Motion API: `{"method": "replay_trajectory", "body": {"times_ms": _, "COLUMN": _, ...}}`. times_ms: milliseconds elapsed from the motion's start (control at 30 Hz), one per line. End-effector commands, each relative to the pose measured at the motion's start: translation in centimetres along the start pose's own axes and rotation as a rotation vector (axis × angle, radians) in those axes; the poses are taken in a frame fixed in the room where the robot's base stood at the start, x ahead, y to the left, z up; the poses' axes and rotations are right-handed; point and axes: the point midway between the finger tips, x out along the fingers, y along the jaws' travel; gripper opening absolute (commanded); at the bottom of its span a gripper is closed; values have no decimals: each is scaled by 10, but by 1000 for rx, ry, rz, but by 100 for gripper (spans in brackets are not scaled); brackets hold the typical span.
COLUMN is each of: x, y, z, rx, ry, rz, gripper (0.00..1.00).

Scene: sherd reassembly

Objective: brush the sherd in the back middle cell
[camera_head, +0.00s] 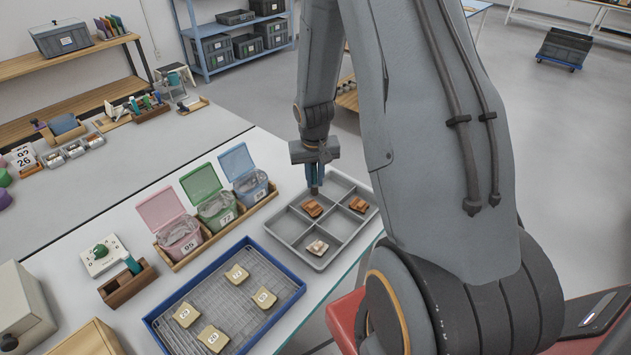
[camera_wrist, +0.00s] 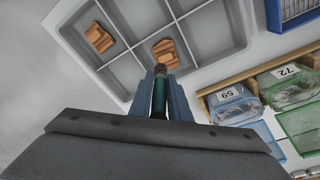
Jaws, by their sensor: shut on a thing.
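My gripper (camera_head: 315,172) is shut on a brush and points down over the grey divided tray (camera_head: 283,233). The brush (camera_wrist: 159,100) has a teal handle and a dark tip, which in the head view (camera_head: 314,190) is just above an orange-brown sherd (camera_head: 312,208). In the wrist view the tip overlaps the near edge of this sherd (camera_wrist: 166,52); I cannot tell whether they touch. A second orange-brown sherd (camera_head: 358,205) lies in another cell and shows at the left of the wrist view (camera_wrist: 98,38). A pale sherd (camera_head: 317,247) lies in a front cell.
Left of the tray stand lidded tubs, pink (camera_head: 180,238), green (camera_head: 217,211) and blue (camera_head: 250,187), in a wooden holder. A blue-rimmed rack (camera_head: 247,290) with several tan labelled blocks stands in front. The tray's dividers stand between the cells.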

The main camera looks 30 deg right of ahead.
Motion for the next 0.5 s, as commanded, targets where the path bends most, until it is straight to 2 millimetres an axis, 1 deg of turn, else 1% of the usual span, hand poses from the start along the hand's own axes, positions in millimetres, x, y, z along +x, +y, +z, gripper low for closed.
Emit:
{"method": "replay_trajectory", "body": {"times_ms": 33, "x": -8, "y": 0, "z": -1, "rx": 0, "ry": 1, "rz": 0, "gripper": 0}}
{"method": "replay_trajectory", "body": {"times_ms": 200, "x": -20, "y": 0, "z": -2, "rx": -1, "ry": 0, "rz": 0, "gripper": 0}}
{"method": "replay_trajectory", "body": {"times_ms": 500, "x": -20, "y": 0, "z": -3, "rx": 0, "ry": -1, "rz": 0, "gripper": 0}}
